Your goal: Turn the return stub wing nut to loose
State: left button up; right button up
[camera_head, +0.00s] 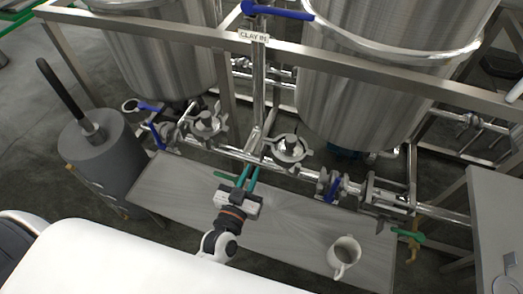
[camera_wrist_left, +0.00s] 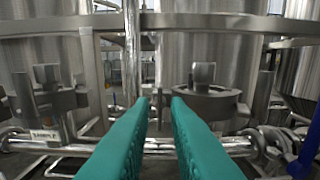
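Two round steel clamps with upright knobs or nuts sit on the pipework, a left one (camera_head: 207,122) and a right one (camera_head: 290,148). In the left wrist view, one clamp (camera_wrist_left: 203,78) is just right of centre and another (camera_wrist_left: 48,80) is at the left, above a SAMPLE tag (camera_wrist_left: 45,135). No return label is readable, so I cannot tell which clamp is the return stub. My left gripper (camera_head: 250,176) has green fingers, parted and empty, pointing at the pipework; in its wrist view the fingertips (camera_wrist_left: 160,103) are short of the clamps. My right gripper is out of view.
A grey canister (camera_head: 100,155) stands left. A frame rail (camera_head: 300,50) crosses before the tanks. Blue-handled valves (camera_head: 333,189) and a green-handled tap (camera_head: 410,236) flank the pipework.

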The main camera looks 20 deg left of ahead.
aim_at(263, 151)
pick_arm(q)
jog(key=w, duration=0.7)
jog(key=shift+w, duration=0.3)
jog(key=shift+d, duration=0.1)
grip_shut()
